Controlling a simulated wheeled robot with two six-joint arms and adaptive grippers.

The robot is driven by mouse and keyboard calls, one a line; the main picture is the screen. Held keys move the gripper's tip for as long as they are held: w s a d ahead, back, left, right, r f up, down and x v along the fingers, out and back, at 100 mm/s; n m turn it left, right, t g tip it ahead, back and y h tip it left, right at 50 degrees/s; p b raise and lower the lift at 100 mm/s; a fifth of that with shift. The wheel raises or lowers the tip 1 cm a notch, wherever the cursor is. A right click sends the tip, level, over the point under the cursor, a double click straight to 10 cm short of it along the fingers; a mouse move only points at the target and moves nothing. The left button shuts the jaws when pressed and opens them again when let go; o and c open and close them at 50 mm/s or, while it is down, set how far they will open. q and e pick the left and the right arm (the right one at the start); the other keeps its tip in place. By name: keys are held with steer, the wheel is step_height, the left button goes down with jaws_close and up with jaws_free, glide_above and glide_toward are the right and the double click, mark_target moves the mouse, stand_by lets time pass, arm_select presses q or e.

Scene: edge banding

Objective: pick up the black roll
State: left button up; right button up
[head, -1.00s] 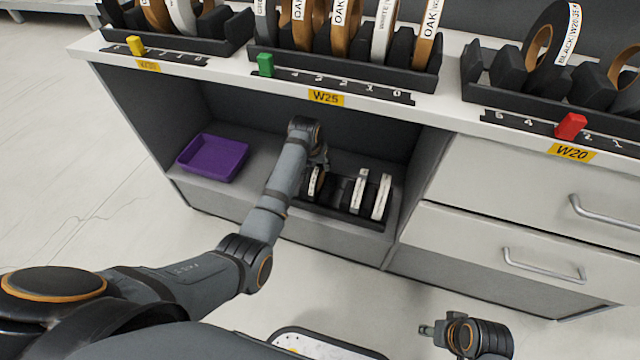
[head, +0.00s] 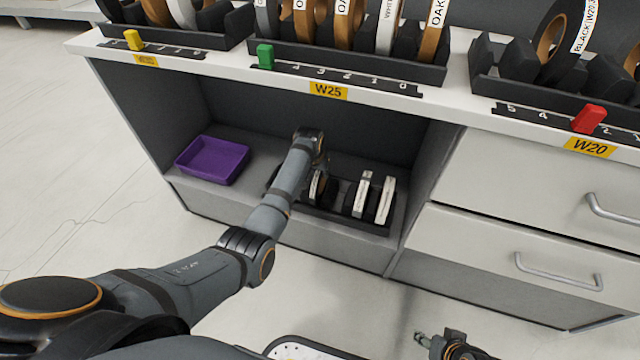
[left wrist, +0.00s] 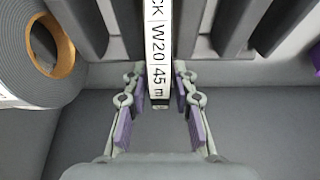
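In the left wrist view a roll labelled "CK W20 45 m" (left wrist: 159,50), apparently the black roll, stands upright, edge towards me. My left gripper (left wrist: 159,75) is open, with one finger on each side of that roll; small gaps show between fingers and roll. In the head view my left gripper reaches into the lower shelf and is mostly hidden by its own arm, beside the leftmost roll (head: 317,187) in the low rack. My right gripper (head: 423,340) is low at the bottom edge, away from the shelf; its fingers are too small to read.
Two white-labelled rolls (head: 374,197) stand further right in the low rack. A grey roll with a brown core (left wrist: 50,55) is close by in the wrist view. A purple tray (head: 212,160) sits left on the shelf.

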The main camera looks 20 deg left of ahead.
arm_select(q)
jaws_close()
